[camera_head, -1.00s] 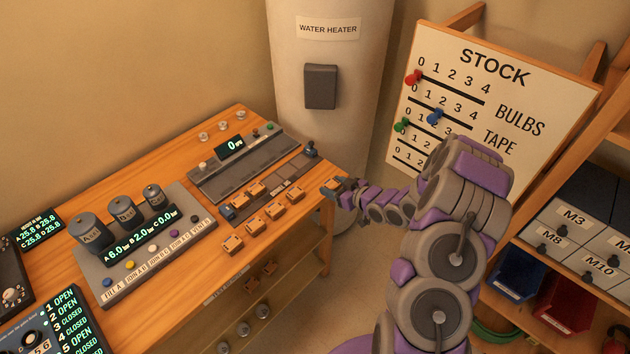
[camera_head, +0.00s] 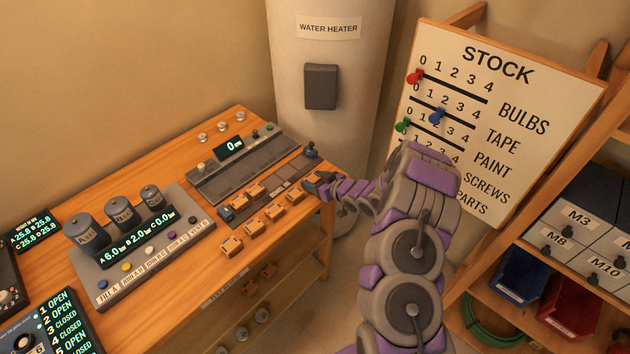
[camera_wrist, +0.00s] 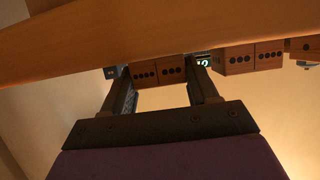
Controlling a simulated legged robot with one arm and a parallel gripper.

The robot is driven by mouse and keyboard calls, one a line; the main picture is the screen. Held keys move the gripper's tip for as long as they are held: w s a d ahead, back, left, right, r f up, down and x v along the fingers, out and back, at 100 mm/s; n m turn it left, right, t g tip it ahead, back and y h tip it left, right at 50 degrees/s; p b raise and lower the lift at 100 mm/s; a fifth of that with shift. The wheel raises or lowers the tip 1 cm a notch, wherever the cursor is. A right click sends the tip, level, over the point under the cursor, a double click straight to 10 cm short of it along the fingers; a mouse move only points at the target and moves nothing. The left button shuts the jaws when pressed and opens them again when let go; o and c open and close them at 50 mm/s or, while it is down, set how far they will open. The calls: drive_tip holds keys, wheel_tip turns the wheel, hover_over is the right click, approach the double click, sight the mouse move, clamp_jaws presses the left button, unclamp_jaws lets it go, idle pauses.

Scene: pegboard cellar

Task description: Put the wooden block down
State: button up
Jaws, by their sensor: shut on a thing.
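My gripper (camera_head: 314,183) is at the right end of the wooden bench (camera_head: 130,164), close beside the wooden blocks there. It also shows in the wrist view (camera_wrist: 160,88), with its two dark fingers on either side of a wooden block (camera_wrist: 158,72) marked with dark dots. It is shut on this block. In the body camera view the gripper mostly hides the held block. I cannot tell whether the block touches the bench top.
Several other orange-brown blocks (camera_head: 275,211) stand in rows left of my gripper. A grey rail with a display (camera_head: 229,148) lies behind them. The stock board (camera_head: 480,130) and shelf bins (camera_head: 519,274) are at the right.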

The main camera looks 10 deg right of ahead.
drive_tip(key=shift+f, duration=0.1)
drive_tip(key=o, duration=1)
drive_tip(key=shift+d+b, duration=0.1)
drive_tip(key=shift+b, duration=0.35)
